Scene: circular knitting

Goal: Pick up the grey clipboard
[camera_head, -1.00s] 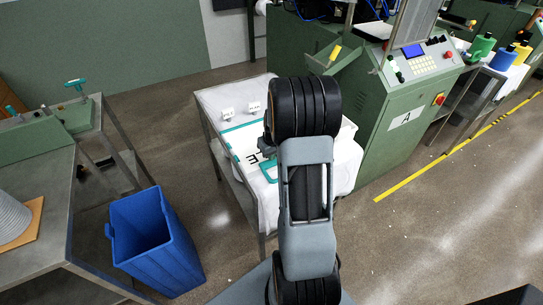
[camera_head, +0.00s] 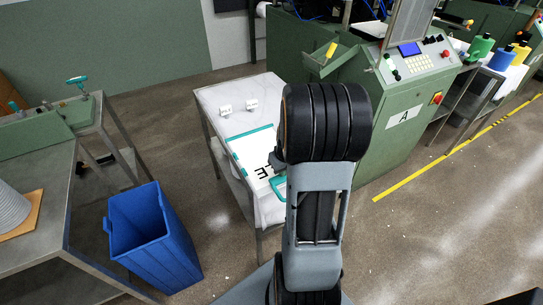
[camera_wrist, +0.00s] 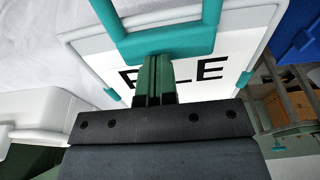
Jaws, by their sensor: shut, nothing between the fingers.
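I cannot make out a grey clipboard in either view. My gripper (camera_wrist: 156,62) is shut and empty in the wrist view, its dark green fingers reaching to a teal handle-like bar (camera_wrist: 165,42). I cannot tell whether they touch it. The bar sits at the edge of a white panel (camera_wrist: 112,68) with teal edging and large black letters, partly hidden by the fingers. In the head view the white panel (camera_head: 250,152) lies on a white-covered table (camera_head: 215,97), and my arm hides its right part and most of my gripper.
Two small white blocks (camera_head: 226,111) sit at the table's back. A blue bin (camera_head: 152,240) stands on the floor to the left, beside a metal bench (camera_head: 45,240). A green machine (camera_head: 400,125) marked A stands right behind the table. Open floor lies to the right.

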